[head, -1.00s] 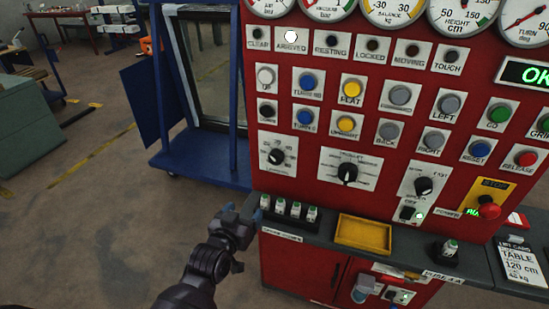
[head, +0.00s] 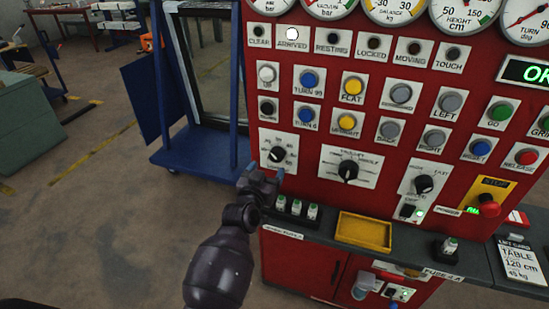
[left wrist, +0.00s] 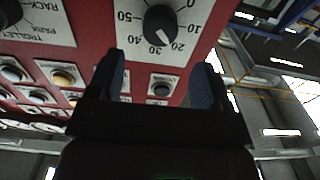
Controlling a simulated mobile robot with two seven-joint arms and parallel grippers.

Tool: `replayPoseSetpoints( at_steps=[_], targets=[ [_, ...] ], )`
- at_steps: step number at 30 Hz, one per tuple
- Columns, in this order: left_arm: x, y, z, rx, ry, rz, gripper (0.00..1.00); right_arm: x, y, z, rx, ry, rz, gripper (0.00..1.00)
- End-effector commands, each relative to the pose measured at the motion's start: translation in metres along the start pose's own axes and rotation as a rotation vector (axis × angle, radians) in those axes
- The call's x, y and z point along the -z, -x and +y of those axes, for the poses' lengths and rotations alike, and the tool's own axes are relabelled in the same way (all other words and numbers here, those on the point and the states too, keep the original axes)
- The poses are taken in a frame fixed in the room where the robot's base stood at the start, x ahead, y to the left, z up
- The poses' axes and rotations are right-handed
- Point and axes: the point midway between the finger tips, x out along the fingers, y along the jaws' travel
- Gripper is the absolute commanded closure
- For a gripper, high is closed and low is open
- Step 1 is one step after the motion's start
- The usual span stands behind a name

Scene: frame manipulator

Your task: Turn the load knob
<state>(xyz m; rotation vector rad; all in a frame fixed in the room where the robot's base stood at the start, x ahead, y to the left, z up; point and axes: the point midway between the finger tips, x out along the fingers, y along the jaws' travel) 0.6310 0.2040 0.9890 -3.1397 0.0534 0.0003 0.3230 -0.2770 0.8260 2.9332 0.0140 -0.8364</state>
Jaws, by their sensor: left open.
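The load knob is the black knob (head: 276,154) on a white numbered plate at the lower left of the red panel. In the left wrist view the knob (left wrist: 160,24) shows upside down on its dial, with its white pointer between the 20 and 30 marks. My left gripper (head: 263,172) is open and empty just below the plate in the head view. In the left wrist view its two blue-padded fingers (left wrist: 160,82) stand apart, with the knob beyond them, apart from both. My right gripper is not in view.
The red panel (head: 315,197) holds several buttons and gauges close around the knob. Another selector knob (head: 348,171) is to the right. Below are a ledge with fuses (head: 296,208) and a yellow tray (head: 364,231). A blue rack (head: 195,160) stands at left.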

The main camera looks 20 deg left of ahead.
Motion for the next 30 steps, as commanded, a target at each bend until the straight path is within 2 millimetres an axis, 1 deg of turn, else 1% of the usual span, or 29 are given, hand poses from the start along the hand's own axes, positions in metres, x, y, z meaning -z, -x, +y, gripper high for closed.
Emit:
replayPoseSetpoints(
  at_steps=[1, 6, 12, 18, 26, 27, 29, 30],
  targets=[
    [0.001, -0.009, 0.001, -0.001, 0.001, 0.002, 0.28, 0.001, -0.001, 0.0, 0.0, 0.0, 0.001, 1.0],
    [0.001, -0.035, 0.0, -0.001, 0.002, 0.001, 0.28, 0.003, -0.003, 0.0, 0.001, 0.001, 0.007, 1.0],
    [0.0, -0.056, 0.0, 0.0, 0.0, 0.0, 0.28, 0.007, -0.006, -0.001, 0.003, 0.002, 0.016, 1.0],
    [0.0, -0.065, 0.0, 0.0, 0.002, 0.001, 0.28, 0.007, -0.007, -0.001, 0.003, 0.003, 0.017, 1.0],
    [0.0, -0.066, 0.0, 0.0, 0.001, 0.0, 0.28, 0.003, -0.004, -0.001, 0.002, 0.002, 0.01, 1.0],
    [0.0, -0.066, 0.0, 0.0, 0.001, 0.0, 0.31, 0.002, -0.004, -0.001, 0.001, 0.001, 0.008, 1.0],
    [0.0, -0.066, 0.0, 0.0, 0.001, 0.0, 0.4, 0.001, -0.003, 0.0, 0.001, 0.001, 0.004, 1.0],
    [0.0, -0.066, 0.0, 0.0, 0.001, 0.0, 0.46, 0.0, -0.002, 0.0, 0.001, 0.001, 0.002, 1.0]
  ],
)
